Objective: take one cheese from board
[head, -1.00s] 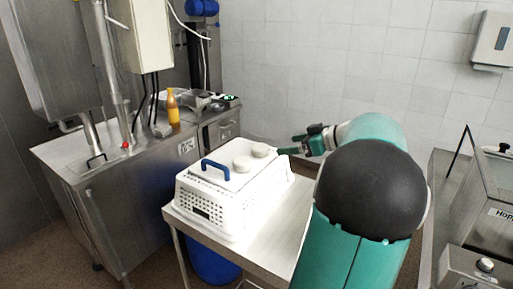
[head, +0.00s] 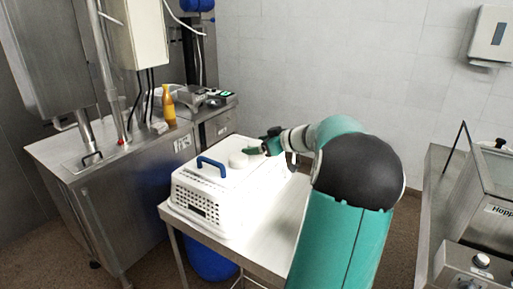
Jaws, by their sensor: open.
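A round white cheese (head: 238,160) lies on the white board (head: 236,181), which rests on top of a white perforated basket (head: 197,204). A blue handle (head: 211,165) stands at the board's left. My gripper (head: 257,149) reaches in from the right, open, at the far right side of this cheese. A second cheese, at most a sliver of which shows, is largely hidden behind or between my green fingers. I cannot tell whether the fingers touch either cheese.
The basket stands on a steel table (head: 266,237) with bare surface in front. A steel counter (head: 104,166) on the left holds an orange bottle (head: 168,104). Steel equipment (head: 482,226) stands at the right, and a tiled wall is behind.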

